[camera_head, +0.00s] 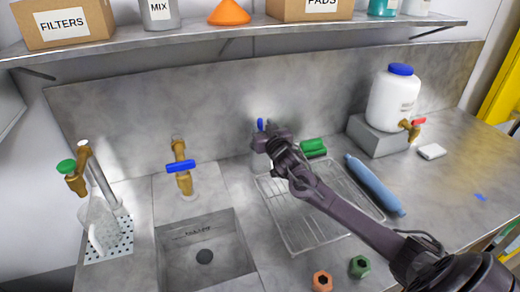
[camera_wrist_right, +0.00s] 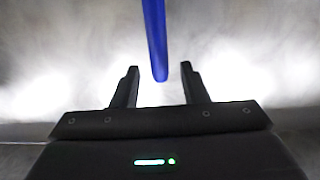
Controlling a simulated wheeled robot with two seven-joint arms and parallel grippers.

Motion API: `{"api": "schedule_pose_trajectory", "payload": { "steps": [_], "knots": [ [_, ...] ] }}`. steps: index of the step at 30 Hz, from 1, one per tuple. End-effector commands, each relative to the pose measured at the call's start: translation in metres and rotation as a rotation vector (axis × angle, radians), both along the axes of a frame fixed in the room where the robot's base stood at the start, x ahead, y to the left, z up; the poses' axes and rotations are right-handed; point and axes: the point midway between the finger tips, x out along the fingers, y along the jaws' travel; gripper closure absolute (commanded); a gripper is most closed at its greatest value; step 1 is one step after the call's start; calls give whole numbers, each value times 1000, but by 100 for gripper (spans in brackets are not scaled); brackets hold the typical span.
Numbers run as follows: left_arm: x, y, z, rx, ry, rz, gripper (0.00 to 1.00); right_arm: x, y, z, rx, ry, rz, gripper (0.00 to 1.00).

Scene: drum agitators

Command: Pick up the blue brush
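The blue brush (camera_head: 260,124) shows only as a small blue handle tip in the head view, sticking up behind my right gripper (camera_head: 268,140). Its lower part is hidden there by the gripper and arm. In the right wrist view the long blue handle of the brush (camera_wrist_right: 157,40) comes down from the top edge, and its rounded end lies between the lines of the two fingers. My right gripper (camera_wrist_right: 160,85) is open, with clear gaps on both sides of the handle. I cannot tell how deep the handle sits between the fingers. My left gripper is not in view.
A wire drying rack (camera_head: 305,240) lies under my right arm, with a green object (camera_head: 313,147) behind it. A blue cylinder (camera_head: 375,185) lies to its right. A white jug (camera_head: 394,100) stands on a grey block (camera_head: 378,137). A sink (camera_head: 205,255) and blue-handled tap (camera_head: 181,167) are left.

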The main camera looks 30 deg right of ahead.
Motion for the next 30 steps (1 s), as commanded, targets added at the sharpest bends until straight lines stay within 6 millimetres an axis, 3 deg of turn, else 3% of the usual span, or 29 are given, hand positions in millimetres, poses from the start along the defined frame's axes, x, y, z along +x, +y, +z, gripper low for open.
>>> {"api": "schedule_pose_trajectory", "payload": {
  "steps": [1,6,15,24,30],
  "knots": [
    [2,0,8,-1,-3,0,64,8,-2,6,1,-1,-1,60],
    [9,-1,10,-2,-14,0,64,23,-5,2,1,-1,0,60],
    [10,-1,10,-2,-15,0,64,25,-6,0,0,0,0,61],
    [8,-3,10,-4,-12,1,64,25,-6,0,0,0,0,100],
    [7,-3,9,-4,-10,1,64,25,-6,1,0,-1,0,100]
  ]
}}
